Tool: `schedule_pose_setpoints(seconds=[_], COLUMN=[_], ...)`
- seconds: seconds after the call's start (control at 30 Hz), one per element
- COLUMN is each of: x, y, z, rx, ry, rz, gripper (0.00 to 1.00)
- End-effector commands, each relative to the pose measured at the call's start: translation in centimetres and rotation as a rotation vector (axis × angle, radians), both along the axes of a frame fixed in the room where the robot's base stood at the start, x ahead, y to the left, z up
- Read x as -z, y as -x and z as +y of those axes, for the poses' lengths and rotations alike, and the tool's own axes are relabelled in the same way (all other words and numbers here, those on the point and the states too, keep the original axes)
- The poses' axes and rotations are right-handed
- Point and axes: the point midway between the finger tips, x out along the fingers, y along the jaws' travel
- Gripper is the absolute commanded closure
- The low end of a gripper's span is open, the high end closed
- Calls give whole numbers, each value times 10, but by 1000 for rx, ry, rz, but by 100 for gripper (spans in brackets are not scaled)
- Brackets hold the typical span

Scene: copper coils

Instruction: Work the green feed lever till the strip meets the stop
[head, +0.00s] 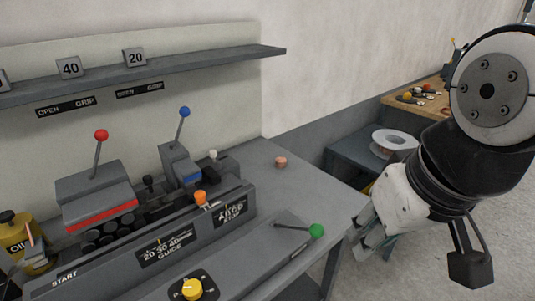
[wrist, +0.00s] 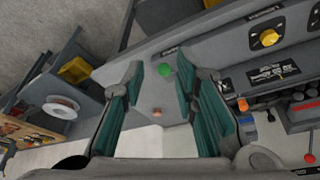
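The green feed lever (head: 316,231) is a green ball on a thin arm at the right front of the grey machine bench. It also shows in the wrist view (wrist: 165,69), near the upper middle, beyond my fingertips. My gripper (wrist: 163,82) is open and empty, with teal pads apart. In the head view my gripper (head: 372,232) hangs to the right of the green ball, off the bench edge, not touching it. I cannot make out the strip clearly.
A red-knobbed lever (head: 101,135), a blue-knobbed lever (head: 184,112) and an orange knob (head: 200,197) stand behind the rail. A yellow dial (head: 191,289) is at the front. A small copper piece (head: 281,162) lies on the bench. A white spool (head: 394,141) sits on a side table.

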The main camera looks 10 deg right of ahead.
Motion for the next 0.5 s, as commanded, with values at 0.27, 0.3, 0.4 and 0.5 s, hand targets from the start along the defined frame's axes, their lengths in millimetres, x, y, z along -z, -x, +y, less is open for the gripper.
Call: schedule_pose_setpoints(seconds=[0.27, 0.3, 0.4, 0.5], x=[-30, -34, -42, -47], y=[-38, -46, -65, -84], z=[0, 0, -1, -1], rx=[-24, -28, -41, -56], ry=[-24, -29, -42, -57], rz=[105, 122, 165, 207], gripper=[100, 100, 100, 100])
